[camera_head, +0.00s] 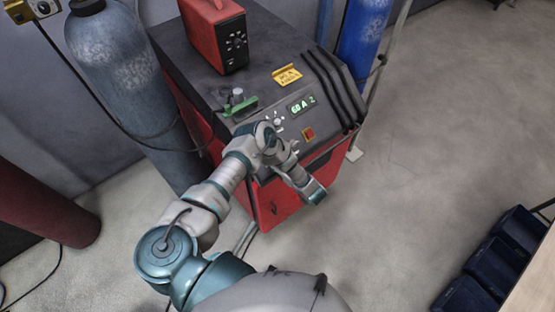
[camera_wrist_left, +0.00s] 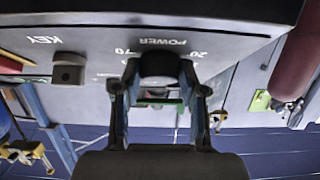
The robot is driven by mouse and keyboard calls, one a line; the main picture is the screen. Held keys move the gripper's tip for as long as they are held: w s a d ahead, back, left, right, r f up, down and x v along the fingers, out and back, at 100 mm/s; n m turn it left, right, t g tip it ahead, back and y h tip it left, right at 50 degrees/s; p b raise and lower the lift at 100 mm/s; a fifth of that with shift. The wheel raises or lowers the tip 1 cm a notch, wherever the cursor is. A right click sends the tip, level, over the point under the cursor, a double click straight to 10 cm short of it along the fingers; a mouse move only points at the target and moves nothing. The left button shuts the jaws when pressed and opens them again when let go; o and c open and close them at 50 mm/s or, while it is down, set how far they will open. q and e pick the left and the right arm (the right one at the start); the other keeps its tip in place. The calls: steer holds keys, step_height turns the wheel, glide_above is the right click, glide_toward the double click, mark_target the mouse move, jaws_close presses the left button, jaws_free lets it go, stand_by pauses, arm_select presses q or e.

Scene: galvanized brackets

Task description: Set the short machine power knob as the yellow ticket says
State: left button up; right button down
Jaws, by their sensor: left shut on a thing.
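The power knob (camera_wrist_left: 158,66) is a dark round knob below the upside-down word POWER in the left wrist view, with scale numbers on the panel beside it. My left gripper (camera_wrist_left: 159,82) is shut on it, one finger on each side. The fingers hide part of the scale, and I cannot read the knob's setting. In the head view my left arm reaches over the front of the red and dark grey machine (camera_head: 215,90). The yellow ticket (camera_head: 287,75) lies on its top; its writing is too small to read. My right gripper is out of view.
A green-lit display (camera_head: 302,104) reads about 60 A. A red switch on yellow (camera_head: 309,134) sits below it. A red box (camera_head: 213,35) stands on the machine. A KEY knob (camera_wrist_left: 68,68) is left of the gripper.

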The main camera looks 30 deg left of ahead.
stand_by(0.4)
arm_select(q)
steer(key=o, duration=1.1)
steer(key=shift+d, duration=0.1)
steer(key=v, duration=1.2)
steer(key=shift+f, duration=0.1)
